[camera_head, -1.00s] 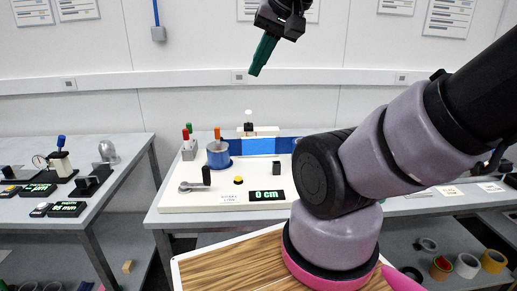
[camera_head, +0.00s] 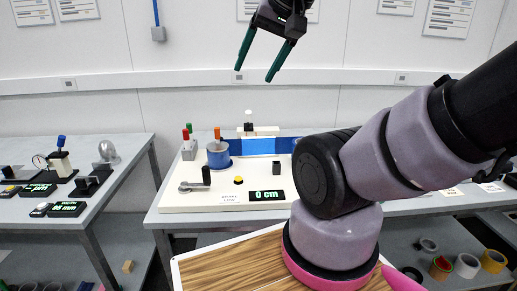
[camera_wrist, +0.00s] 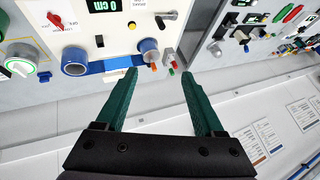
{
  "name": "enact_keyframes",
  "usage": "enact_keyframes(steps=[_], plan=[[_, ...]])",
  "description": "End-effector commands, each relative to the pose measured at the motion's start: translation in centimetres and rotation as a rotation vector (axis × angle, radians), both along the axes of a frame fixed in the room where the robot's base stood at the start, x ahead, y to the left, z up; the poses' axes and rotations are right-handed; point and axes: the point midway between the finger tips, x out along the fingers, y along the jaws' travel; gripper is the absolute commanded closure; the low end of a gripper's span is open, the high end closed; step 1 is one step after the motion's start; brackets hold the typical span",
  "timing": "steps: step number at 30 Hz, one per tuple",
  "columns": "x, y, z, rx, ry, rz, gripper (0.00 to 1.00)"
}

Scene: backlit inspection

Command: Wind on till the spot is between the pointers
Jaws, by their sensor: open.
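My gripper (camera_head: 254,74) is open and empty, high above the bench and well apart from the winding rig. The rig is a white board (camera_head: 225,203) with a blue strip (camera_head: 258,146) running between two blue rolls. The left roll (camera_head: 218,155) carries an orange knob (camera_head: 217,133); the right one is partly behind my arm in the head view, but shows in the wrist view (camera_wrist: 75,61). The display (camera_head: 266,195) reads 0 cm. I cannot make out a spot or pointers on the strip.
A yellow button (camera_head: 238,180) and a small dark block (camera_head: 276,168) sit on the board. Red and green handles (camera_head: 187,132) stand beside the left roll. A left bench (camera_head: 100,155) holds other devices. My arm covers the right part of the rig. The air around my gripper is clear.

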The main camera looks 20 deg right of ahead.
Motion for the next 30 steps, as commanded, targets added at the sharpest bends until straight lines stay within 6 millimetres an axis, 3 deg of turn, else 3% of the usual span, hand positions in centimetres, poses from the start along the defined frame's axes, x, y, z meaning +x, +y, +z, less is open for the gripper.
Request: enact_keyframes(steps=[14,30], plan=[[0.0,0.0,0.1,0.000,0.000,0.000,0.30],[0.1,0.0,5.2,-0.001,-0.002,0.000,0.30]])
